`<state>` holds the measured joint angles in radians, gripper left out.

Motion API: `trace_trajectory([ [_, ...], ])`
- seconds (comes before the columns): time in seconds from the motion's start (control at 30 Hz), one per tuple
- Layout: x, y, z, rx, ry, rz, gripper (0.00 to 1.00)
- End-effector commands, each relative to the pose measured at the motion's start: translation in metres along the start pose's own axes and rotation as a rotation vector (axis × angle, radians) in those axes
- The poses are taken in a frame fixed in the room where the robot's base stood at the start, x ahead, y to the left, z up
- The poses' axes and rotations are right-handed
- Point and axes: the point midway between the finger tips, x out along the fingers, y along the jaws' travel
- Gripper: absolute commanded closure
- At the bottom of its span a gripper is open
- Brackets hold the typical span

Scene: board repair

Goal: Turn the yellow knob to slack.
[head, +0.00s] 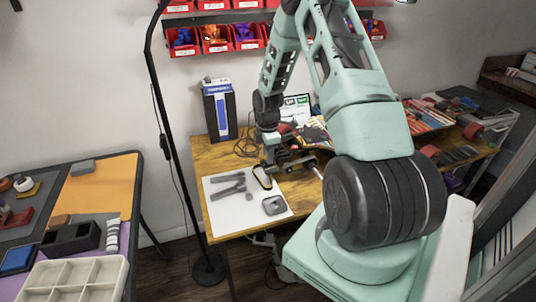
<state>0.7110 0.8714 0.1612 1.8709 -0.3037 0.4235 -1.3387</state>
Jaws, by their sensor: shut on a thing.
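My gripper (292,164) is small and dark in the head view, low over the wooden workbench (218,158) just behind the white mat (229,211). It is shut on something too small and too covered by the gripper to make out. I cannot pick out the yellow knob for certain in this view. A dark oval thing with a yellowish rim (262,178) lies on the mat's back edge, just left of and below the gripper; I cannot tell what it is.
Grey parts (228,187) and a grey square piece (274,205) lie on the mat. A blue-and-white box (219,110) stands behind. A black lamp pole (172,130) rises left of the bench. Red bins (214,40) hang on the wall. A second table (103,185) stands left.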

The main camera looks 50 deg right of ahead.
Motion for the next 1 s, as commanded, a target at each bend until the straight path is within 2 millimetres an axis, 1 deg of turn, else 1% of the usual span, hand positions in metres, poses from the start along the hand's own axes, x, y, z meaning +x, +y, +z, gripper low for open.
trace_trajectory([
  [0.03, -0.001, 0.001, 0.000, 0.000, 0.000, 0.003, 0.67],
  [0.07, -0.001, 0.001, 0.000, 0.000, 0.000, 0.003, 0.59],
  [0.1, -0.001, 0.001, 0.000, 0.000, 0.000, 0.003, 0.54],
  [0.37, -0.001, 0.001, 0.000, -0.001, 0.000, 0.002, 0.54],
  [0.47, -0.006, 0.001, 0.000, 0.000, 0.000, 0.003, 0.54],
  [0.53, -0.013, 0.001, 0.001, 0.000, 0.000, 0.004, 0.54],
  [0.67, -0.037, 0.002, 0.001, 0.001, 0.000, 0.007, 0.54],
  [1.0, -0.117, 0.001, 0.001, 0.000, -0.001, 0.007, 0.54],
])
